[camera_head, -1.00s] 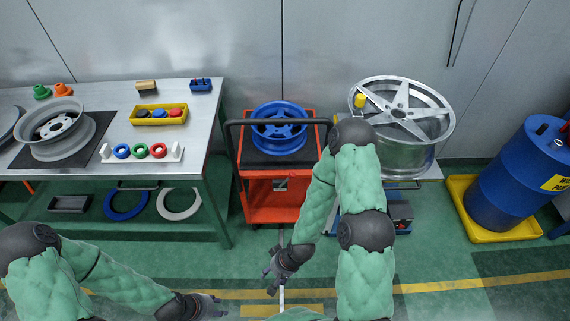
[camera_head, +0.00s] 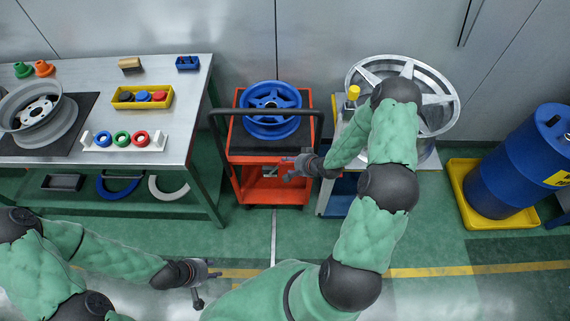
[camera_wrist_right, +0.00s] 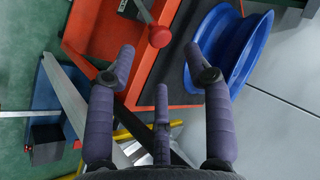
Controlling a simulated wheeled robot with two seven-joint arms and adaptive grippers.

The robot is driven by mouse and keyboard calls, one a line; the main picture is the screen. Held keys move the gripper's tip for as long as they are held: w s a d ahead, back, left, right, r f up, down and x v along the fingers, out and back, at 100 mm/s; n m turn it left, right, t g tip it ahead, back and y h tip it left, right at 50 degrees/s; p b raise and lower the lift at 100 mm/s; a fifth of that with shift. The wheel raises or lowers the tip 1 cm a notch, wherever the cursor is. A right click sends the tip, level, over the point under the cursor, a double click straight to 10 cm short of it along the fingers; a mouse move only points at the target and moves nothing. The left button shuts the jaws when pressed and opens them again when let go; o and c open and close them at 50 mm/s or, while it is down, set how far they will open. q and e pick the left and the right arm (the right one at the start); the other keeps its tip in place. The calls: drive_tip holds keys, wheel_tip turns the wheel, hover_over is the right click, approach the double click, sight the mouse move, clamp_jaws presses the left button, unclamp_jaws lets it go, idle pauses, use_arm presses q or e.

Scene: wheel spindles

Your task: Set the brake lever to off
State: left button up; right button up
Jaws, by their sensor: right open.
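The brake lever (camera_wrist_right: 160,36) has a red ball knob on a grey rod. It rises from a dark plate on the red cart (camera_wrist_right: 85,35), at the top of the right wrist view. My right gripper (camera_wrist_right: 161,58) is open and empty, with its fingers spread just below the knob in that view and not touching it. In the head view my right gripper (camera_head: 291,166) is at the front right of the cart (camera_head: 236,180), and the lever is too small there to read its setting. My left gripper (camera_head: 207,276) is open and empty, low over the floor.
A blue wheel (camera_head: 270,110) lies on the cart's dark top, behind a black handle rail (camera_head: 222,113). A stand with a large silver wheel (camera_head: 445,90) is close on the right. The workbench (camera_head: 195,100) is on the left. Floor in front of the cart is clear.

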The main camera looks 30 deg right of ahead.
sight(283, 162)
drive_tip(key=b+x, duration=0.1)
drive_tip(key=x, duration=0.4)
drive_tip(key=shift+w+f, duration=0.2)
drive_tip(key=shift+f, duration=0.05)
clamp_jaws()
